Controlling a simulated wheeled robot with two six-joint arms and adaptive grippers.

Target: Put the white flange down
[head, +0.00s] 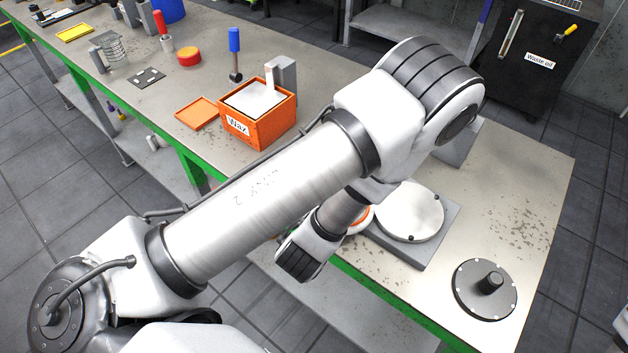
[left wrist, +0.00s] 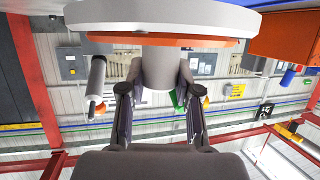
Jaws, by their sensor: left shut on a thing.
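The white flange (left wrist: 160,18) fills the top of the left wrist view as a wide white disc with an orange ring and a pale stem. My left gripper (left wrist: 160,90) is shut on that stem, one finger on each side. In the head view my left arm hides the gripper and most of the flange; a bit of orange and white rim (head: 362,219) shows beside the arm, near a pale round disc (head: 408,211) on a grey plate. I cannot tell whether the flange touches anything. My right gripper is not in view.
An orange wax box (head: 252,131) stands on the bench with an orange lid (head: 197,114) beside it. A dark round flange with a stub (head: 484,290) lies at the bench's near right. The bench top at far right (head: 520,190) is clear.

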